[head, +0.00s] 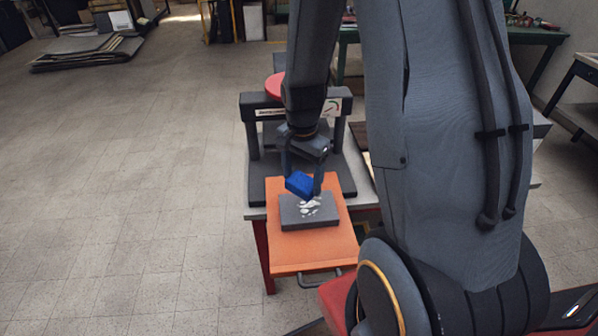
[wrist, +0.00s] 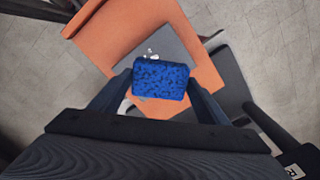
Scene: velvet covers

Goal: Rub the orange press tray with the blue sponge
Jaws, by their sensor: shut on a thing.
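The orange press tray (head: 305,254) sticks out from the front of a dark press; it also shows in the wrist view (wrist: 110,30). A flat grey pad (head: 312,222) lies on the tray, with whitish marks (head: 310,205) on its top. My gripper (head: 302,180) is shut on the blue sponge (head: 298,185), over the back part of the pad. In the wrist view the speckled sponge (wrist: 161,80) sits between both fingers and hides part of the pad. I cannot tell whether the sponge touches the pad.
The dark press frame (head: 252,135) stands behind the tray on a small table with a red leg (head: 263,255). A handle (head: 320,278) juts from the tray's front edge. Open tiled floor lies to the left. My arm hides much of the right side.

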